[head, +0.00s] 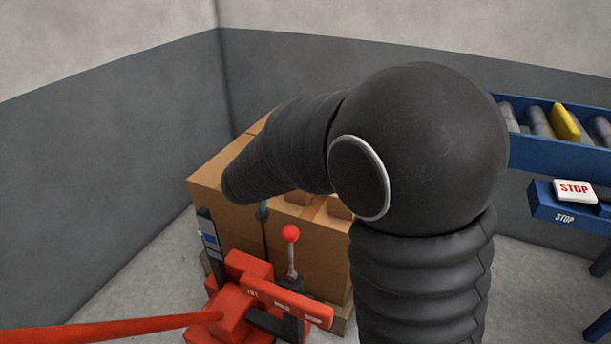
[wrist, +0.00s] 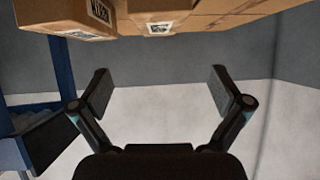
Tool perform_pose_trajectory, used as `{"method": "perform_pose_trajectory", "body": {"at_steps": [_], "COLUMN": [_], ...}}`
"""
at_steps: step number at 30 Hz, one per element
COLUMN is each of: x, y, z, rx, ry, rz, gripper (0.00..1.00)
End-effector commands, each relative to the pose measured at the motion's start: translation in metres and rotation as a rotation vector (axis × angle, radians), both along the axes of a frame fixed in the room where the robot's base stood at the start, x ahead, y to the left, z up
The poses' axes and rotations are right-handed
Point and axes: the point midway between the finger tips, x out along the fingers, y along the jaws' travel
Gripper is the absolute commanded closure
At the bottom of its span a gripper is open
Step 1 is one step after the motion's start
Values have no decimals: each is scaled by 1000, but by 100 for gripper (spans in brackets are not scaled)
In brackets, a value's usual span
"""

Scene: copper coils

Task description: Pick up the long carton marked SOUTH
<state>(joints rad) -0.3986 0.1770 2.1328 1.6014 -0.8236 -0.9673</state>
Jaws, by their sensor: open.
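In the wrist view my gripper (wrist: 160,92) is open and empty, its two fingers spread wide over bare floor and wall. Several brown cartons run along the top edge of that view, beyond the fingertips and apart from them. Two show labels: a carton at the top left (wrist: 60,12) and a carton at the top middle (wrist: 138,22). The labels are too small to read, so I cannot tell which carton is marked SOUTH. In the head view brown cartons (head: 320,245) stand stacked behind my dark arm, which hides part of them and most of my gripper.
A red pallet jack (head: 250,290) with a red-knobbed lever (head: 291,234) stands in front of the cartons. A blue roller conveyor (head: 560,153) with a yellow piece (head: 565,121) and a STOP box (head: 574,190) is at the right. Grey walls meet behind the cartons.

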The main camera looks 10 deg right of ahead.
Motion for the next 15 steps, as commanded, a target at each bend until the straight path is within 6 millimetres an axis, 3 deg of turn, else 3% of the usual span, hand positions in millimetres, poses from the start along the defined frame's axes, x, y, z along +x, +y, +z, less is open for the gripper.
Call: {"method": "perform_pose_trajectory", "body": {"at_steps": [5,15], "x": [6,48], "y": [-8,-38], "z": [-14,-43], "rx": [-20,-18], "ry": [22,20], "rz": [-33,-31], "gripper": [0,0]}}
